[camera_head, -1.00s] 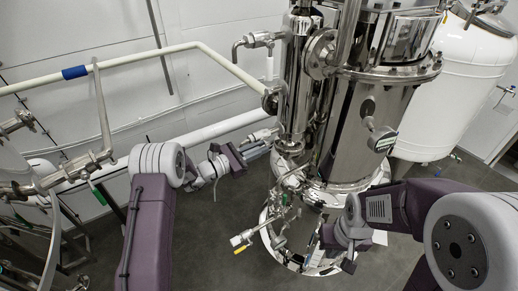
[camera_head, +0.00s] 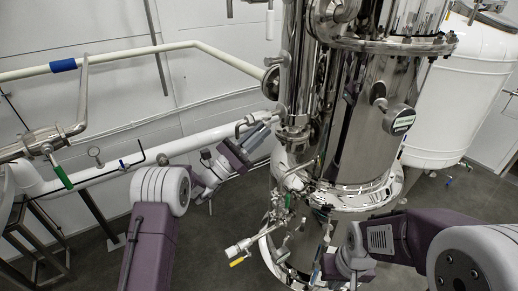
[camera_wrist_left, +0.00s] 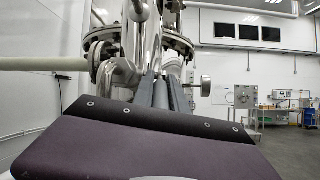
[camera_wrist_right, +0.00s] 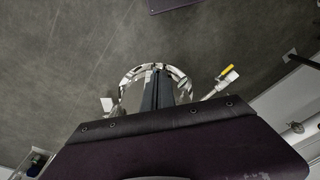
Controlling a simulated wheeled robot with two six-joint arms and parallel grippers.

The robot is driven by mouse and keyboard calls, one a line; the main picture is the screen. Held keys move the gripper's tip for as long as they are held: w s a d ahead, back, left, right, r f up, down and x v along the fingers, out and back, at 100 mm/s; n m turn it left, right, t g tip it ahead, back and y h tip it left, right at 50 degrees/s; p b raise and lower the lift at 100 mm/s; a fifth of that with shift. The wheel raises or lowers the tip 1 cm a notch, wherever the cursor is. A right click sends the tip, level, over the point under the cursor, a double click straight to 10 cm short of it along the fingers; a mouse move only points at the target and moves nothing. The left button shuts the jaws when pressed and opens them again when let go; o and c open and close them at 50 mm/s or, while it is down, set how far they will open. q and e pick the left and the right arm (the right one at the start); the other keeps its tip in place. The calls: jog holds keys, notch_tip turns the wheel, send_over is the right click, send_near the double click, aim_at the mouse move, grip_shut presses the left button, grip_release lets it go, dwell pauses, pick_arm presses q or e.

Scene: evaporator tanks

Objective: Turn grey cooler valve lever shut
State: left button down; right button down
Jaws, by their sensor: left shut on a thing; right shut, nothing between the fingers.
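My left gripper (camera_head: 264,129) reaches in from the left to the pipework on the left side of the polished steel tank. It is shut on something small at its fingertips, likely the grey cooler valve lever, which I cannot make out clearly. A pale metal fitting (camera_head: 247,122) shows just beside the fingers. In the left wrist view the closed fingers (camera_wrist_left: 163,84) point at steel pipework, and their tips hide what they hold. In the right wrist view my right gripper (camera_wrist_right: 157,75) is shut and empty, its fingers above the tank's shiny base.
The steel tank (camera_head: 355,135) stands in the middle, with a gauge (camera_head: 398,120) on its front. A yellow-handled valve (camera_head: 238,262) sticks out low at its left. A green-handled valve (camera_head: 62,175) is at far left. A white tank (camera_head: 460,90) stands at the right.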

pick_arm(q)
jog(key=shift+f+t+h+b, duration=0.25)
jog(key=shift+h+b, duration=0.25)
jog(key=shift+b, duration=0.55)
pick_arm(e)
jog(key=shift+f, duration=1.6)
pick_arm(q)
jog(key=shift+r, duration=0.1)
pick_arm(e)
jog(key=shift+w, duration=0.1)
